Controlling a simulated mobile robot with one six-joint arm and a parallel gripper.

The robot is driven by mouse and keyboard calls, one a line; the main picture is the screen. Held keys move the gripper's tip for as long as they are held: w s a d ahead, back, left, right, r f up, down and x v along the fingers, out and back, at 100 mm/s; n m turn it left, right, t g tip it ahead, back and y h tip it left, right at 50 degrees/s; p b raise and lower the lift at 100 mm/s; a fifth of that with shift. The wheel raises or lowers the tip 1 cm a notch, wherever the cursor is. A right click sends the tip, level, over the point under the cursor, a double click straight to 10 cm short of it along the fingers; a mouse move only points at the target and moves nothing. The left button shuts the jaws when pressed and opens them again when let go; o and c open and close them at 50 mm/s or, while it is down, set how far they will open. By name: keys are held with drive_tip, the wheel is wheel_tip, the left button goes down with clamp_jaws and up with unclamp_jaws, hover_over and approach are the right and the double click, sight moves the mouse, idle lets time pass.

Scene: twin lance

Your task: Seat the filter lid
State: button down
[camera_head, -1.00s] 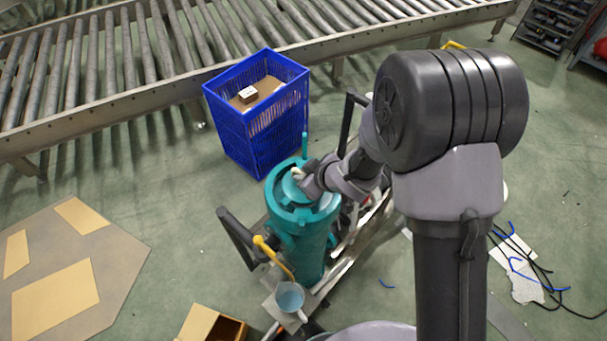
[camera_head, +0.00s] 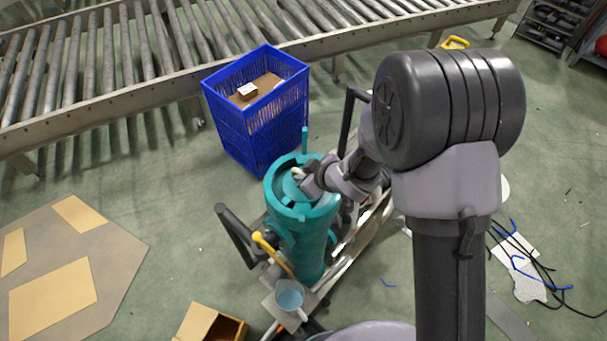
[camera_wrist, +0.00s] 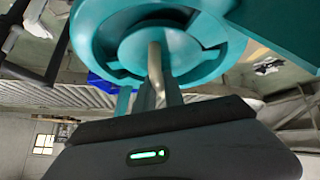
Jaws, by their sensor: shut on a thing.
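The teal filter housing (camera_head: 310,240) stands upright on a cart in the head view, with its open rim at the top. The teal round lid (camera_head: 292,188) lies within the rim's ring; it also shows in the wrist view (camera_wrist: 190,45), with the rim (camera_wrist: 95,55) around it. My gripper (camera_head: 300,176) is at the lid's centre, shut on its pale curved handle (camera_wrist: 155,60). My gripper and wrist hide part of the lid and rim. I cannot tell how deep the lid sits or whether it is fully level.
A blue crate (camera_head: 215,105) with a small box stands behind the housing, near a roller conveyor (camera_head: 130,95). A yellow-handled lever (camera_head: 262,243) and a light blue cup (camera_head: 289,297) are at the cart's front. Cables (camera_head: 525,265) lie on the floor at right.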

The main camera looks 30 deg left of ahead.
drive_tip(key=shift+f+b, duration=0.55)
drive_tip(key=shift+f, duration=0.15)
drive_tip(key=c, duration=1.3)
unclamp_jaws()
drive_tip(key=shift+c, duration=0.2)
drive_tip(key=p+v, duration=0.5)
drive_tip(key=v, duration=1.2)
drive_tip(key=shift+r, duration=0.2)
